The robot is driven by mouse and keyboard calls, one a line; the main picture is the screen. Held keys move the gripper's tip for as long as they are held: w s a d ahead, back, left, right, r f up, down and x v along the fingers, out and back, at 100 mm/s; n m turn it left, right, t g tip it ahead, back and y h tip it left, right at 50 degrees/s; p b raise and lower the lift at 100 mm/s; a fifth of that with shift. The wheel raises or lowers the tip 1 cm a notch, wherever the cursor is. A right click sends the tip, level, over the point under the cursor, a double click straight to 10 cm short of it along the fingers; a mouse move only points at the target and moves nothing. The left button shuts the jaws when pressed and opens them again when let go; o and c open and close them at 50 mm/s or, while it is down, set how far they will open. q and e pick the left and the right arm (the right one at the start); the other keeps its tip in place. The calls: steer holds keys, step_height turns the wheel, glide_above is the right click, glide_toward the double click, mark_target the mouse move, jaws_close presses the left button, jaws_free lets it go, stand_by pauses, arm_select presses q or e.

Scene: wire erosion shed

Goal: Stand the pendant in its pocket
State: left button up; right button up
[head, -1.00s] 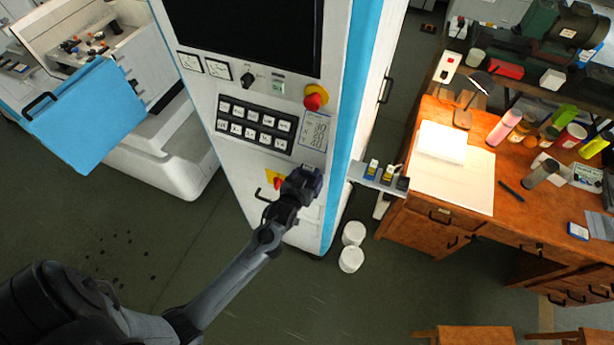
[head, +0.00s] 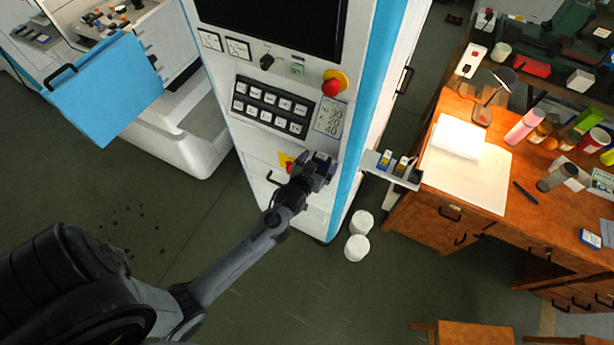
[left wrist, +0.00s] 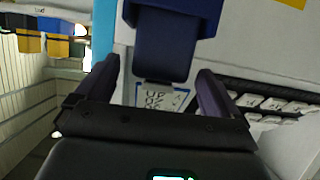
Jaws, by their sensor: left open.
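My left gripper (head: 319,161) is open in front of the lower front panel of the tall white machine (head: 216,88). In the left wrist view its two dark fingers (left wrist: 157,78) stand apart. A dark blue block with a narrower lower part (left wrist: 165,45) shows between and beyond them, cut off by the top edge. It may be the pendant; I cannot tell whether the fingers touch it or what supports it. No pocket can be made out for certain. My right gripper is not in view.
A small side shelf (head: 371,160) with blue, yellow and dark pieces juts from the machine's right side. A red knob (head: 332,87) and a black keypad (head: 270,104) are above my gripper. A wooden desk (head: 424,205) stands at right; white tubs (head: 356,247) are on the floor.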

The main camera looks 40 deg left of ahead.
arm_select(q)
steer(key=s+d+r+m+g+h, duration=0.1)
steer(key=s+d+g, duration=0.2)
steer(key=s, duration=0.5)
steer(key=s+d+r+m+g+h, duration=0.1)
steer(key=s+d+m+g, duration=0.1)
steer(key=s, duration=0.7)
steer(key=s+d+r+m+g+h, duration=0.2)
steer(key=s+d+g, duration=0.2)
steer(key=s, duration=0.5)
steer(key=shift+d+b, duration=0.45)
steer(key=shift+d, duration=0.55)
